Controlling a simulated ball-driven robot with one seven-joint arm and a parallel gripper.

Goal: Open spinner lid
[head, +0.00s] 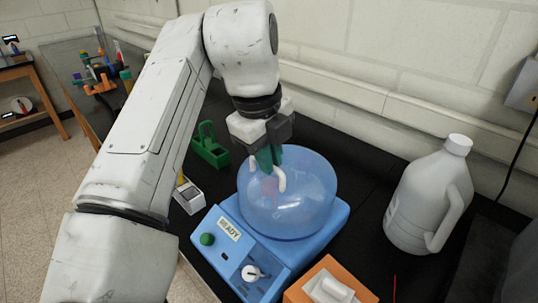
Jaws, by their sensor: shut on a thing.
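The spinner (240,258) is a light blue machine with a READY label, a green button (207,239) and a white dial on its front. A translucent blue, round lid (312,195) sits over its top and looks closed down on the base. The fingers partly hide the handle. Something pinkish shows dimly through the lid below the fingers.
A large white jug (428,200) stands to the right on the black bench. An orange box (328,284) is in front of the spinner. A green rack (209,150) and a small white device (189,195) are at left. The wall runs close behind.

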